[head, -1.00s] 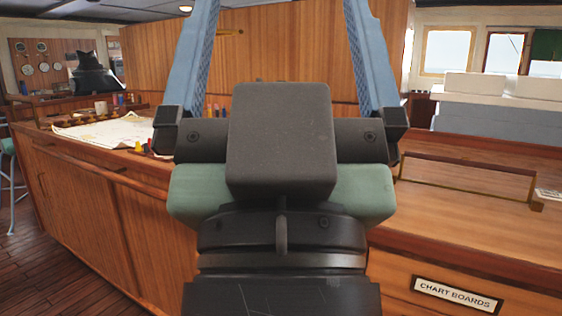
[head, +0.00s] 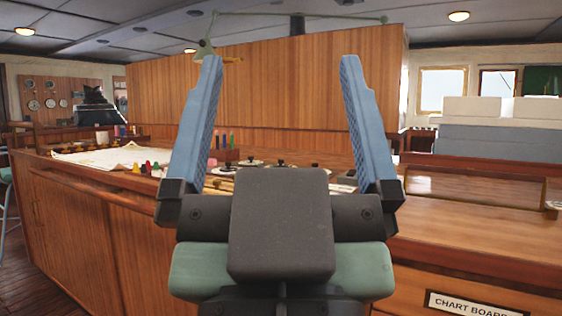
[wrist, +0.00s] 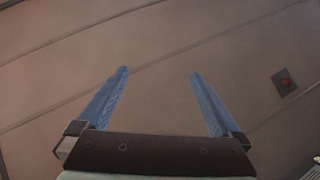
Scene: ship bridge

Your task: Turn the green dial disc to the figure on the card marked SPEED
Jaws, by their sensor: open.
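My gripper (head: 281,62) is open and empty, its two blue fingers pointing up and away in the head view. It also shows open in the wrist view (wrist: 160,73), over a plain panelled surface. Beyond it on the counter, between the fingers, stand several low round pieces with dark knobs (head: 281,164). They are too small to tell whether one is the green dial disc. My gripper body hides part of that counter. I cannot make out a card marked SPEED.
The wooden counter (head: 100,200) carries a paper chart (head: 100,157), small coloured pieces (head: 150,167) and upright pens (head: 224,141). A wooden partition (head: 280,95) stands behind. A low rail (head: 475,175) and a CHART BOARDS label (head: 470,304) are at right. A green lamp (head: 205,48) hangs above.

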